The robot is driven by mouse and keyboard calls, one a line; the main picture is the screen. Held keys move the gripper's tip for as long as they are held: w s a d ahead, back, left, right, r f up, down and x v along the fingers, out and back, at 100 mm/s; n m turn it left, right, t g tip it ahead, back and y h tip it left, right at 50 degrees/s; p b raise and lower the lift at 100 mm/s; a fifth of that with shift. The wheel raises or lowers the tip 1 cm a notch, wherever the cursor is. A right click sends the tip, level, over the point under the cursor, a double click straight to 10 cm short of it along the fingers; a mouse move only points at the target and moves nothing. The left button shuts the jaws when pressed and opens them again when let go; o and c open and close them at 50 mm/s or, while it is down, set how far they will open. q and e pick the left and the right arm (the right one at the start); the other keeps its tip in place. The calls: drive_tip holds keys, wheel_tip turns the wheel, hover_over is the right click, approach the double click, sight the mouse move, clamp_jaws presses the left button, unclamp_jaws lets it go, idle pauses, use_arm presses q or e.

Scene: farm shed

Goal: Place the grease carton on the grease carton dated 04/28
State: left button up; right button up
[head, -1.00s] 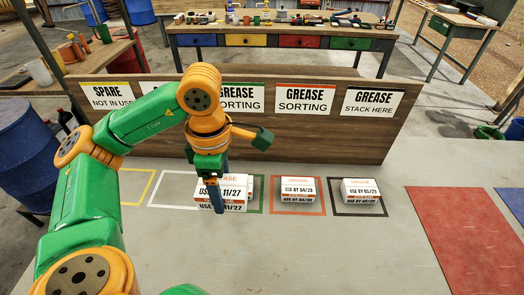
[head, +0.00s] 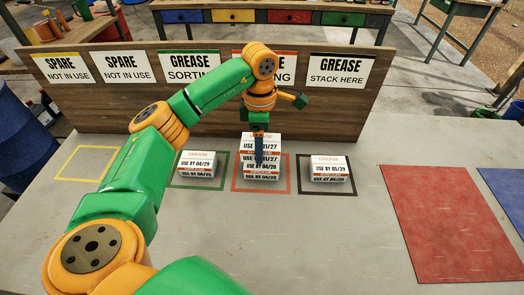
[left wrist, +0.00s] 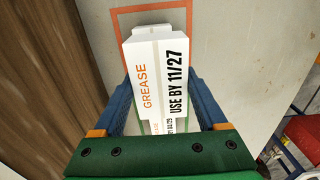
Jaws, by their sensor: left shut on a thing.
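My left gripper (head: 259,162) is shut on a white grease carton marked USE BY 11/27 (head: 246,146). The carton also shows between the blue fingers in the left wrist view (left wrist: 150,75). It is over the grease carton marked USE BY 04/28 (head: 271,177), which sits in the orange-red outline (head: 236,187). The held carton and the finger partly cover the lower one. I cannot tell whether the two touch. My right gripper is not in view.
A carton marked USE BY 04/29 (head: 197,166) sits in the green outline to the left. One marked USE BY 05/29 (head: 328,171) sits in the black outline to the right. A wooden board (head: 130,102) with signs stands behind. The front bench area is clear.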

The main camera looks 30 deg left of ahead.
use_arm(q)
drive_tip(key=f+p, duration=0.1)
drive_tip(key=f, duration=0.2)
drive_tip(key=shift+w+f+p, duration=0.25)
drive_tip(key=shift+w+p, duration=0.1)
drive_tip(key=shift+a+f, duration=0.2)
drive_tip(key=shift+f, duration=0.1)
drive_tip(key=shift+d+f, duration=0.1)
drive_tip(key=shift+f, duration=0.05)
drive_tip(key=o, duration=1.4)
drive_tip(key=shift+r, duration=0.35)
wheel_tip(320, 180, up, 7)
drive_tip(key=shift+w+r+b, duration=0.1)
drive_tip(key=shift+b, duration=0.9)
wheel_tip(320, 180, up, 5)
drive_tip(key=shift+f+p, duration=0.2)
drive_tip(key=shift+p, duration=0.45)
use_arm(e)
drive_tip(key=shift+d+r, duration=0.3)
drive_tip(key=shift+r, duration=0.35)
